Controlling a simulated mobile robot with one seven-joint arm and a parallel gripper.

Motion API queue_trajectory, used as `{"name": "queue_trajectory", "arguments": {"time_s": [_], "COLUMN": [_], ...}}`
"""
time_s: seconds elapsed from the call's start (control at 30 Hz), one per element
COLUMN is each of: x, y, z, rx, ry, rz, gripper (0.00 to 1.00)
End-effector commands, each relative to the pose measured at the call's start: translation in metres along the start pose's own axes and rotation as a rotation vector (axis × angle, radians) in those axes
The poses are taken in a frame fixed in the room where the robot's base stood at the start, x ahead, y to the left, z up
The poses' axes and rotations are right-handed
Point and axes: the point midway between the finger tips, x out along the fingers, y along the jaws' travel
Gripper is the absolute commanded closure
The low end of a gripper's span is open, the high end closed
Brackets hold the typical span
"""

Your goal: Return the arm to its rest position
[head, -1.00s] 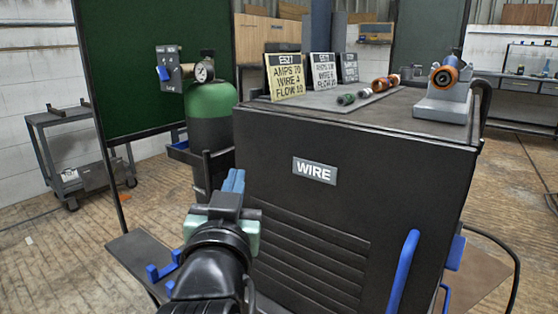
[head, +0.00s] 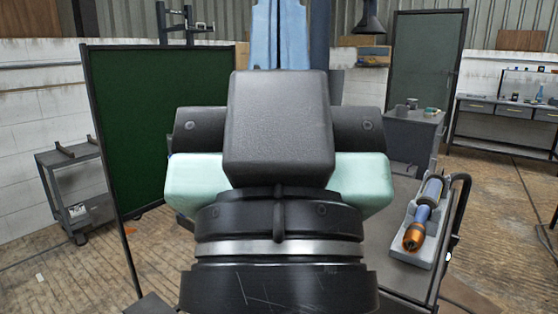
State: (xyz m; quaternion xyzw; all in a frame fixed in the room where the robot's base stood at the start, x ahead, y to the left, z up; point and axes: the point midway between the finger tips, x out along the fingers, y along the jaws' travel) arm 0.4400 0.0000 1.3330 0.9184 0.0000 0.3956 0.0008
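My gripper (head: 279,30) fills the middle of the head view, seen from behind and raised, with its black and mint-green body close to the camera. Its two blue fingers point up to the top edge of the picture and lie side by side, with only a thin dark line between them. I see nothing held between them, but the tips reach the picture edge.
My arm hides most of the welding machine; its dark top (head: 390,270) shows at right. An orange-and-blue torch (head: 422,222) lies in a grey holder there. A green screen (head: 135,130) and grey cart (head: 75,185) stand left; a workbench (head: 505,108) stands back right.

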Motion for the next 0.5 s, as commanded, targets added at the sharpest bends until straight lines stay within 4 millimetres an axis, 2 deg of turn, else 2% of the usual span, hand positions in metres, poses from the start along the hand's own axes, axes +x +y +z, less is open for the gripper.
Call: {"name": "queue_trajectory", "arguments": {"time_s": [0.03,0.4,0.5], "x": [0.025,0.108,0.126], "y": [0.0,0.0,0.0], "z": [-0.023,-0.102,-0.118], "rx": [0.0,0.001,0.001], "ry": [-0.001,-0.001,-0.002], "rz": [0.0,-0.001,-0.001], "gripper": [1.0,1.0,1.0]}}
